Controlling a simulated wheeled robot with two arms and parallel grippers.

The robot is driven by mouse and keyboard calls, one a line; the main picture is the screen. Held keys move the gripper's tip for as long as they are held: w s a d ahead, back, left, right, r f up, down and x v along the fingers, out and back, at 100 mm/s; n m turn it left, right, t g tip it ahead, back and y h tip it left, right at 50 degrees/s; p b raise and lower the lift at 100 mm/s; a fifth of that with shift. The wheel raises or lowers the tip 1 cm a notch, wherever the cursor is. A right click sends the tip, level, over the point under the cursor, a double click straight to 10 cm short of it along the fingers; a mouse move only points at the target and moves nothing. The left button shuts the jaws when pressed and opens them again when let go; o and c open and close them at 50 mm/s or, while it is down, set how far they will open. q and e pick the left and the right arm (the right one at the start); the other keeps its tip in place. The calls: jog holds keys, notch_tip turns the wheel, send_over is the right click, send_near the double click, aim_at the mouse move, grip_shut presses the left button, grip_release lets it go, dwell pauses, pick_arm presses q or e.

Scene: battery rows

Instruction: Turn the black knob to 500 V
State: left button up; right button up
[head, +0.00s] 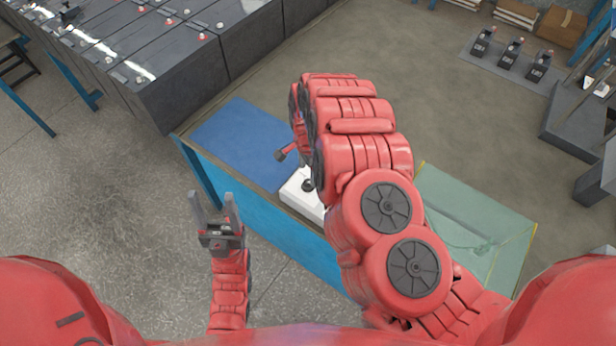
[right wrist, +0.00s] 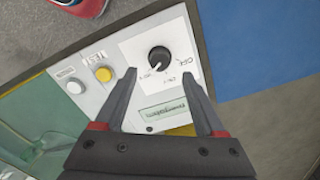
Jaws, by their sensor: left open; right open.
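The black knob (right wrist: 159,56) sits on a white plate of the tester's panel (right wrist: 125,55) in the right wrist view. Small labels surround it; they are turned and too small to read surely. A light mark shows at the knob's lower-left side. My right gripper (right wrist: 158,70) is open, its fingertips left and right of the knob and a little below it in the picture, with nothing between them. In the head view, the white tester (head: 299,199) is partly hidden by my right arm. My left gripper (head: 214,205) is open and empty, left of the blue bench.
The panel also bears a yellow button (right wrist: 104,74), a white button (right wrist: 75,86) and a greenish display (right wrist: 163,108). A blue mat (head: 240,140) lies left of the tester, and a green mat (head: 475,215) lies to its right. Battery rows (head: 150,50) stand at the upper left.

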notch_tip(320, 180, up, 4)
jog(key=f, duration=0.1)
notch_tip(320, 180, up, 9)
jog(key=p, duration=0.9)
send_over(308, 182)
jog(key=shift+r, duration=0.1)
